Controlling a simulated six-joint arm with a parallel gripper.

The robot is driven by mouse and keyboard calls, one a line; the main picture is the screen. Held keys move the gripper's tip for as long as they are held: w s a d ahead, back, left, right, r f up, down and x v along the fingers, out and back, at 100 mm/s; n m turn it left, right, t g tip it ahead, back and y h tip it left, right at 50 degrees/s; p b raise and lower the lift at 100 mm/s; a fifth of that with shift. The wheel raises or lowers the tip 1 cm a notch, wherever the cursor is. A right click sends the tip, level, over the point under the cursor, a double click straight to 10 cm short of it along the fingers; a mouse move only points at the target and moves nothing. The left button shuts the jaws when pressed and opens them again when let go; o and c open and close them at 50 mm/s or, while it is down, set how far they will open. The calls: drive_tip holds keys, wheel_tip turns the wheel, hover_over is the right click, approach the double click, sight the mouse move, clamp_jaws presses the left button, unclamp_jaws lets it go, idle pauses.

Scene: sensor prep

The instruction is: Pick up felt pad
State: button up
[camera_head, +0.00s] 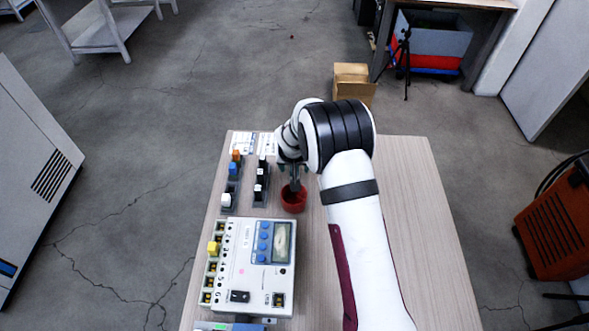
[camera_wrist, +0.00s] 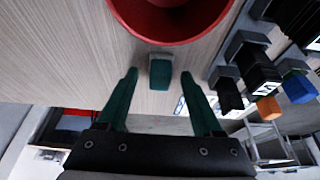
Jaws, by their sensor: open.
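A small block with a dark teal face and greyer sides (camera_wrist: 160,72), which looks like the felt pad, rests on the table in the wrist view. It lies close to the red bowl (camera_wrist: 170,30). My gripper (camera_wrist: 159,76) is open, with one finger to each side of the block in the picture and a gap on both sides. I cannot tell how far the fingertips are from it in depth. In the head view my gripper (camera_head: 294,180) points down at the red bowl (camera_head: 293,205), and the pad is hidden there.
A white meter unit (camera_head: 240,265) with a yellow block stands at the table's near left. Holders with small coloured and black blocks (camera_head: 261,185) stand left of the bowl. White cards (camera_head: 243,143) lie at the far left edge. The table's right side (camera_head: 420,200) is clear.

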clamp_jaws()
idle(0.3)
drive_tip(key=r, duration=0.4)
drive_tip(key=shift+s+d+r, duration=0.1)
drive_tip(key=shift+d+r, duration=0.25)
drive_tip(key=shift+d, duration=0.05)
drive_tip(key=s+d+r, duration=0.3)
drive_tip(key=d+r, duration=0.3)
drive_tip(key=d, duration=0.4)
drive_tip(key=shift+s+d+r, duration=0.15)
drive_tip(key=shift+d+r, duration=0.05)
drive_tip(key=c, duration=0.8)
unclamp_jaws()
clamp_jaws()
